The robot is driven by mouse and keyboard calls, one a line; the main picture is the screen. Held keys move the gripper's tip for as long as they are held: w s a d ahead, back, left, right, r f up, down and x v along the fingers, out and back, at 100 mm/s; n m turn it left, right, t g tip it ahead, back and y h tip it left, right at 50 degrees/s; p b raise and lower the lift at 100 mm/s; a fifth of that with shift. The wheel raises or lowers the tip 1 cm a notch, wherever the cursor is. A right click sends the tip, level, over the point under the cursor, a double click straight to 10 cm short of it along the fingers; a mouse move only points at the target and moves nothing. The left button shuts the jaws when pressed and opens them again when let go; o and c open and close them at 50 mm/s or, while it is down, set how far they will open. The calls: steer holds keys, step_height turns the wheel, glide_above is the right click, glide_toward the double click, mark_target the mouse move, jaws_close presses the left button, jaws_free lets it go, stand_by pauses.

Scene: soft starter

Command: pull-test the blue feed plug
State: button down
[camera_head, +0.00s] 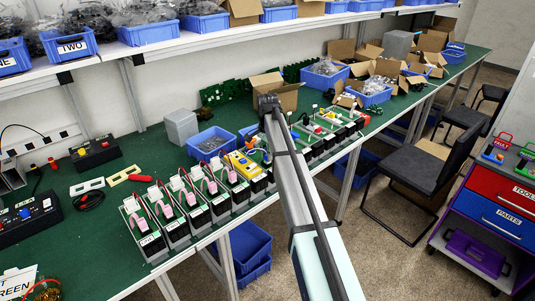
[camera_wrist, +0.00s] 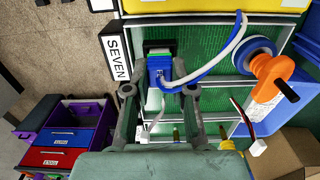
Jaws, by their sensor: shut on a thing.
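The blue feed plug (camera_wrist: 160,72) is in the wrist view, with a blue and a white wire running from it up to the right. It sits at the edge of the green-floored unit labelled SEVEN (camera_wrist: 116,58). My gripper (camera_wrist: 160,92) has one finger on each side of the plug and is shut on it. How deep the plug sits in its socket I cannot tell. In the head view my arm covers the gripper and the plug.
A row of units (camera_head: 196,212) lines the green bench. A yellow device (camera_head: 244,165) lies on them. Blue bins (camera_head: 211,142) and an open cardboard box (camera_head: 275,90) stand behind.

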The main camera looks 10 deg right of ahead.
steer(key=c, duration=0.9)
jaws_free()
